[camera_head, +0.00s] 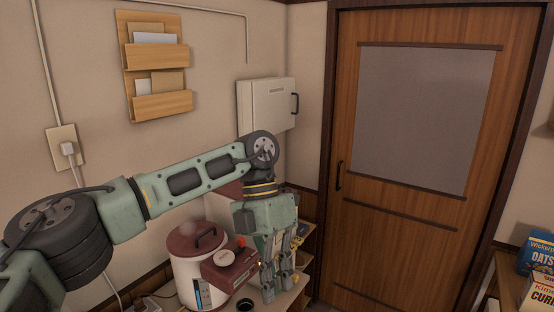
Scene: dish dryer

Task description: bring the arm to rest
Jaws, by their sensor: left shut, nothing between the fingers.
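My left arm comes in from the left and stretches across the view at mid height. Its wrist bends down, so my left gripper (281,287) points downward in front of the counter. The gripper is shut and nothing shows between its fingers. It is just right of a white and dark red appliance (187,264) with a lidded top. I cannot tell whether the fingers touch the appliance or the counter. My right gripper is not in view.
A wooden door (400,220) fills the right side. A white wall cabinet (262,105) and a wooden letter rack (157,104) hang on the wall. A wall outlet (63,145) has a plug in it. Food boxes (540,254) stand on a shelf at the lower right.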

